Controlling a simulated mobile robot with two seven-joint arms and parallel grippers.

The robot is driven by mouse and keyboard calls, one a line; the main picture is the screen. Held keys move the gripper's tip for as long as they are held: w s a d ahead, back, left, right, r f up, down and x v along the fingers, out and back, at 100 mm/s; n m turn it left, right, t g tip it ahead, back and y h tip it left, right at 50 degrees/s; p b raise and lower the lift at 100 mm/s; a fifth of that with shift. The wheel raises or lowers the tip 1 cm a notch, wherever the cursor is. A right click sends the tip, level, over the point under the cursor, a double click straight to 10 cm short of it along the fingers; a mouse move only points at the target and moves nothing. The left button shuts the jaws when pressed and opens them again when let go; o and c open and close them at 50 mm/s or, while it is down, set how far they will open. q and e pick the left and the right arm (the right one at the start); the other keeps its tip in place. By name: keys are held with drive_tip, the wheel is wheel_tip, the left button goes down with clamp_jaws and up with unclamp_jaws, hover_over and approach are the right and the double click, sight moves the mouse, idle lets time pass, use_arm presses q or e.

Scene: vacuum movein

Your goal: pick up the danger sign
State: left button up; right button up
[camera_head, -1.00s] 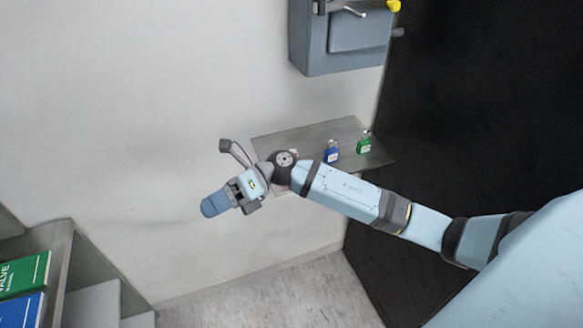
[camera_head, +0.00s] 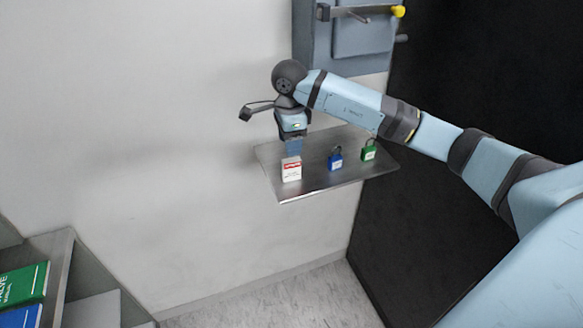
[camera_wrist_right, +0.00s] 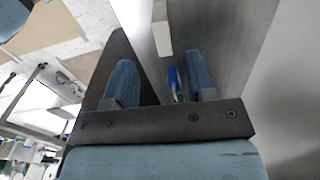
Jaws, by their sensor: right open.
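The danger sign (camera_head: 291,170) is a small white card with a red band on top. It stands upright on the left part of a metal wall shelf (camera_head: 316,182). My right gripper (camera_head: 293,150) points down just above and behind the sign, its blue fingers close to the sign's top edge. In the right wrist view its two fingers (camera_wrist_right: 160,80) are spread apart with nothing between them. The white sign (camera_wrist_right: 161,28) shows edge-on beyond the fingertips there. My left gripper is in neither view.
A blue padlock (camera_head: 335,161) and a green padlock (camera_head: 369,152) stand on the shelf to the right of the sign. A grey wall box (camera_head: 345,40) hangs above. Green and blue binders (camera_head: 22,285) sit in a rack at lower left.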

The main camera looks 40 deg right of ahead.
sight(291, 160)
drive_tip(key=shift+f, duration=0.85)
drive_tip(key=f, duration=0.1)
drive_tip(key=f+p, duration=0.1)
drive_tip(key=f, duration=0.1)
drive_tip(key=f+p, duration=0.1)
drive_tip(key=f, duration=0.1)
drive_tip(key=shift+d, duration=0.3)
drive_tip(key=shift+w+f, duration=0.1)
drive_tip(key=shift+f, duration=0.05)
clamp_jaws()
